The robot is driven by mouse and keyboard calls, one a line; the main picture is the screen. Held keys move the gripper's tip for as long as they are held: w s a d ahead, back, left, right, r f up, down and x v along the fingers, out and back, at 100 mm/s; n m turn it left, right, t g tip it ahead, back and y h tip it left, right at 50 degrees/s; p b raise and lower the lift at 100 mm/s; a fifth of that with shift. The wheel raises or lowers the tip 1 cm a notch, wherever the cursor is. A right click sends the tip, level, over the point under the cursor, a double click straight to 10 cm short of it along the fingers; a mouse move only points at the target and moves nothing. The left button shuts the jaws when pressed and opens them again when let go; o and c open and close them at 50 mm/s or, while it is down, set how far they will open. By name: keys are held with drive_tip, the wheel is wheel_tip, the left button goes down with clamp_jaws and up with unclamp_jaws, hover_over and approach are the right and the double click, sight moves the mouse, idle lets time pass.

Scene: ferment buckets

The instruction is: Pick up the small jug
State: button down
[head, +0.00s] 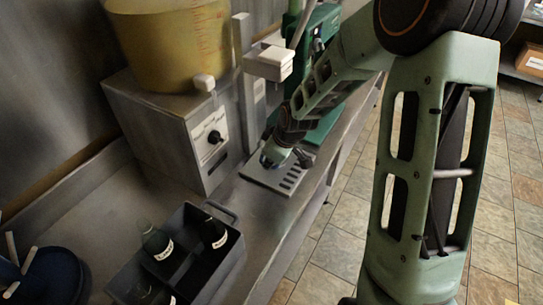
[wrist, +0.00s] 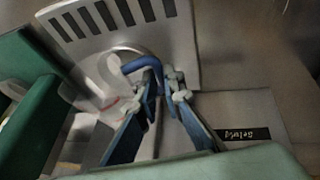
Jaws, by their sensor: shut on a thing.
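The small jug (wrist: 112,78) is pale and see-through, with red marks on its side and a blue handle (wrist: 143,64). In the wrist view it is left of my gripper (wrist: 163,92), whose blue fingers are shut on the handle. The fingers hide part of the jug. In the head view my gripper (head: 284,157) is low over a slotted metal plate (head: 262,180) on the counter. There the jug is small and mostly hidden. I cannot tell whether it touches the plate.
A green stand (head: 322,125) is close behind my gripper. Left of it is a metal box (head: 170,125) with a dial, bearing a large yellow bucket (head: 175,45). A dark crate (head: 232,252) with several bottles stands nearer. A blue container (head: 55,275) is at lower left.

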drive_tip(key=shift+r, duration=0.1)
drive_tip(key=shift+d+r, duration=0.15)
wheel_tip(320, 180, up, 12)
drive_tip(key=s+d+f+b, duration=0.1)
drive_tip(key=s+d, duration=1)
drive_tip(key=d, duration=0.5)
drive_tip(key=shift+d, duration=0.2)
